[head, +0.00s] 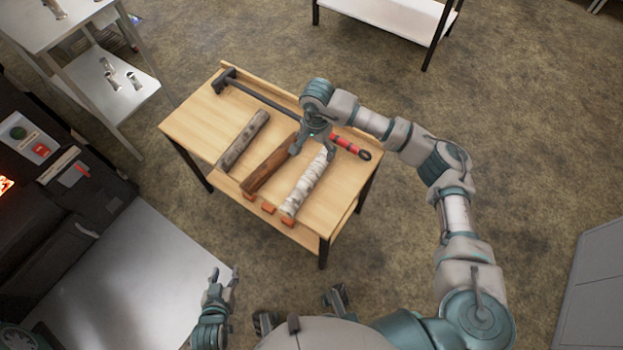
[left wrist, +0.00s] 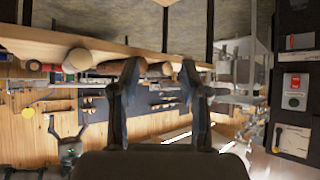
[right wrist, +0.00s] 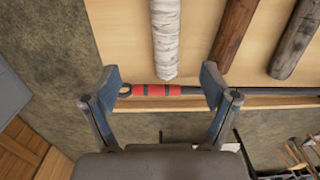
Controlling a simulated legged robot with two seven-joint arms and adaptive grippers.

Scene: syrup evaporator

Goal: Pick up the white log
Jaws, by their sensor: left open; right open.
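The white log (head: 305,184), with pale birch-like bark, lies on the wooden table (head: 190,122), rightmost of three logs in the head view. In the right wrist view the white log (right wrist: 165,40) points between the fingers. My right gripper (head: 312,150) is open above the log's far end; its fingers (right wrist: 160,88) are spread wider than the log and hold nothing. Whether they are down at the log's height I cannot tell. My left gripper (head: 222,278) is open and empty, low in front of the table; its spread fingers also show in the left wrist view (left wrist: 160,75).
A brown log (head: 268,168) and a grey log (head: 243,140) lie left of the white log. A long tool with a black head (head: 224,78) and red grip (head: 345,145) lies along the back edge.

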